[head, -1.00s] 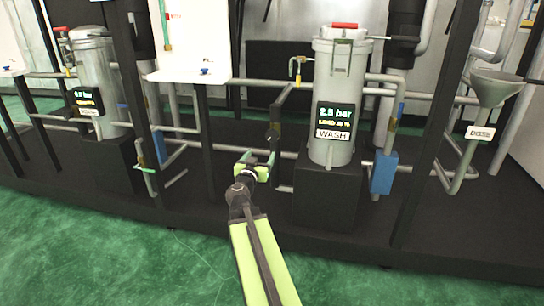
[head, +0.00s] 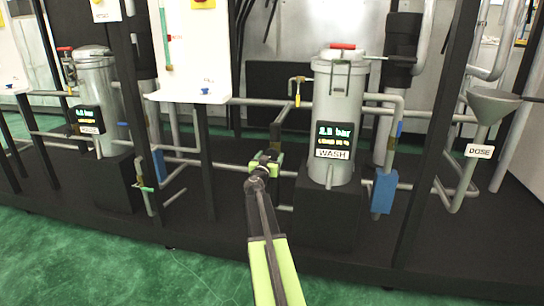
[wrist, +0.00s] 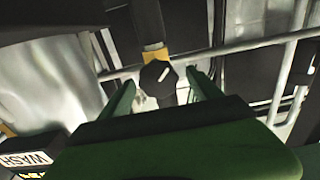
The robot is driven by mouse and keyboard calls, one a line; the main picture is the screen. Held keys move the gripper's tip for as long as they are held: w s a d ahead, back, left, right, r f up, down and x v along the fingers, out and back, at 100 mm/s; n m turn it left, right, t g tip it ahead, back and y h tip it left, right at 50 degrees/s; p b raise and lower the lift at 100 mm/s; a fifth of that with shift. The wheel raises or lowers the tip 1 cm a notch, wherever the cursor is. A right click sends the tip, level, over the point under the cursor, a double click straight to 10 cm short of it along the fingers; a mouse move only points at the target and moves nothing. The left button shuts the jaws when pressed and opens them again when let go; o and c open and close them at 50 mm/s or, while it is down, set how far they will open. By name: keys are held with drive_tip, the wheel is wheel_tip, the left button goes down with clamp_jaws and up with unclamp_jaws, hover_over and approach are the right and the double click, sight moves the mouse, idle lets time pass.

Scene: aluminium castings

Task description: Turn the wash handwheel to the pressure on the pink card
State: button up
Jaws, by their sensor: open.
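The wash handwheel is a small dark knob (wrist: 159,75) with a white mark, on a pipe with a yellow-brown fitting, in the wrist view. My gripper (wrist: 158,84) is open, its green fingers to the left and right of the knob. How deep the knob sits between them I cannot tell. In the head view my gripper (head: 265,160) is left of the silver wash vessel (head: 338,90) and covers most of the knob. The vessel's display (head: 334,135) shows a blurred bar reading above a WASH label (head: 332,154). I see no pink card.
A black plinth (head: 325,215) carries the vessel. Pipes and a black upright (head: 202,135) stand close to my gripper. A blue box (head: 384,190) and a funnel labelled DOSE (head: 492,105) are to the right. Green floor (head: 190,275) in front is clear.

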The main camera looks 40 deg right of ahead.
drive_tip(key=shift+w+d, duration=0.3)
drive_tip(key=shift+d, duration=0.3)
drive_tip(key=shift+c, duration=0.2)
